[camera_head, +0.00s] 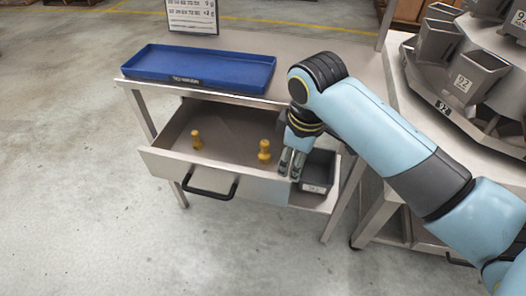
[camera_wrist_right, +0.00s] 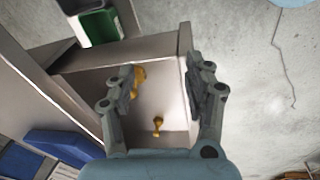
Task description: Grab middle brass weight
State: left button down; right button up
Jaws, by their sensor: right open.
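Two brass weights stand in the open drawer (camera_head: 228,124): one (camera_head: 196,140) on the left, the other (camera_head: 264,151) near the drawer's right end. My right gripper (camera_head: 290,163) points down at the drawer's right end, just right of the nearer weight. In the right wrist view the open gripper (camera_wrist_right: 160,72) has one weight (camera_wrist_right: 138,75) close by its left finger, partly hidden by it; I cannot tell if they touch. The other weight (camera_wrist_right: 157,126) shows farther off between the fingers. No third weight is clear. My left gripper is out of view.
A blue tray (camera_head: 200,68) lies on the table above the drawer. A dark grey bin (camera_head: 318,174) sits right of the drawer. A weigher with grey buckets (camera_head: 478,76) stands at the right. The drawer has a black handle (camera_head: 210,192) on its front.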

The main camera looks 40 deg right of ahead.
aim_at(265, 142)
jog(key=w+d+r+n+g, duration=0.25)
jog(key=w+n, duration=0.25)
jog(key=w, duration=0.8)
jog(key=shift+t+y, duration=0.3)
jog(key=shift+t, duration=0.15)
jog(key=f, duration=0.3)
jog(key=a+f, duration=0.1)
jog(key=f, duration=0.2)
jog(key=f+b, duration=0.1)
jog(key=f, duration=0.2)
jog(key=shift+s+a+f, duration=0.15)
jog(key=shift+s+f, duration=0.05)
jog(key=shift+f, duration=0.2)
jog(key=shift+c, duration=0.4)
grip_shut()
jog(key=shift+r, duration=0.1)
